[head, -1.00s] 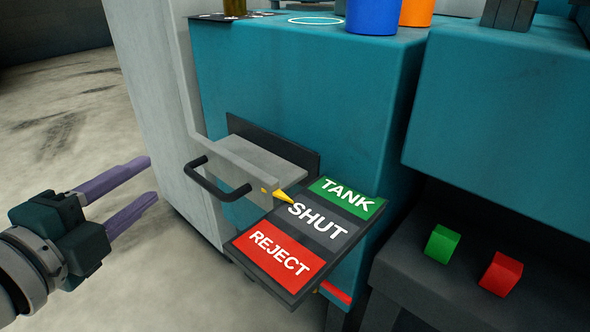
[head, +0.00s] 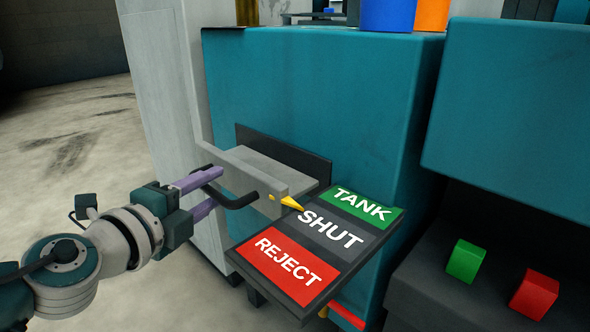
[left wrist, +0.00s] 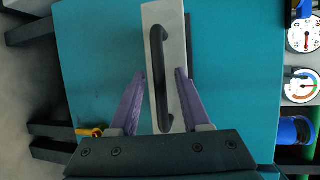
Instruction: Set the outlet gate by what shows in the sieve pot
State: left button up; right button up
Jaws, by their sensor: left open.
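The outlet gate (head: 270,180) is a grey block with a black bar handle (head: 232,200) on the teal machine's front. Its yellow pointer (head: 291,203) points at the grey SHUT field of the sign (head: 330,232), between green TANK and red REJECT. My left gripper (head: 217,190) is open, its purple fingers at the handle. The sieve pot is not recognisable in these views. My right gripper is not in view.
A green block (head: 465,261) and a red block (head: 534,294) sit on a dark ledge at the right. A blue container (head: 388,14) and an orange one (head: 432,14) stand on the machine. Gauges (left wrist: 303,35) show in the left wrist view. Floor at the left is clear.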

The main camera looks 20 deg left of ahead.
pick_arm(q)
jog(key=shift+w, duration=0.2)
grip_shut()
dwell(0.3)
dwell(1.1)
